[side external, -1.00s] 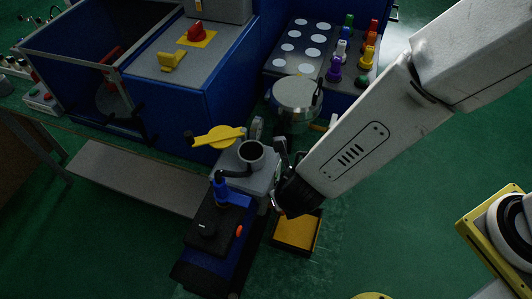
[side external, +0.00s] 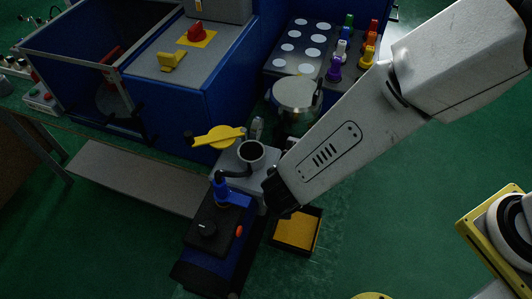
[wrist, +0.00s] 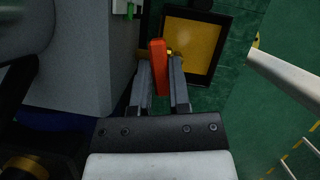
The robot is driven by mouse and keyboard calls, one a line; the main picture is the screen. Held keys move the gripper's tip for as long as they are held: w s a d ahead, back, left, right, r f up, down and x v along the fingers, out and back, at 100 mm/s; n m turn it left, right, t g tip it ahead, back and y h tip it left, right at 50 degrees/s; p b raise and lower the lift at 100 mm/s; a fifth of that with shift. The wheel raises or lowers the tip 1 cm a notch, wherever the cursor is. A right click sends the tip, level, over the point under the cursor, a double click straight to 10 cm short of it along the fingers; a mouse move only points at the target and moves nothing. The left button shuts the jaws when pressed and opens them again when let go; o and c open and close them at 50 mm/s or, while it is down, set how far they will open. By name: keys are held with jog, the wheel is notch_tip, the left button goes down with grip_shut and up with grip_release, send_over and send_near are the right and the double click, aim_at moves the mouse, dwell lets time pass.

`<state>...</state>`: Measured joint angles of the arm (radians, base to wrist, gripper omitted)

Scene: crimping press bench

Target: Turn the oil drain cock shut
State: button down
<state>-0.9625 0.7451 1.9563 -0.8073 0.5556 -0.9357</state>
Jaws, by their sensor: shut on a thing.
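The drain cock has a red lever handle (wrist: 159,68), seen in the wrist view, with brass parts (wrist: 173,53) behind it. My gripper (wrist: 160,66) has one finger on each side of the red handle and is shut on it. The handle lies along the fingers, roughly upright in the picture. In the side view my wrist (side external: 280,192) is at the right side of the grey machine body (side external: 238,158) and hides the cock and the fingertips.
A black-rimmed tray with a yellow floor (side external: 297,229) lies below, just beyond the cock in the wrist view (wrist: 194,44). The grey housing (wrist: 88,70) stands close on the left. A silver round-topped pot (side external: 297,94) and a blue cabinet (side external: 205,110) stand behind. Green floor is free to the right.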

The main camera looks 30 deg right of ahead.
jog(key=c, duration=0.9)
grip_release()
jog(key=shift+o, duration=0.2)
jog(key=shift+r, duration=0.1)
jog(key=v, duration=0.7)
jog(key=shift+s+r, duration=0.15)
jog(key=shift+r, duration=0.15)
jog(key=shift+a, duration=0.1)
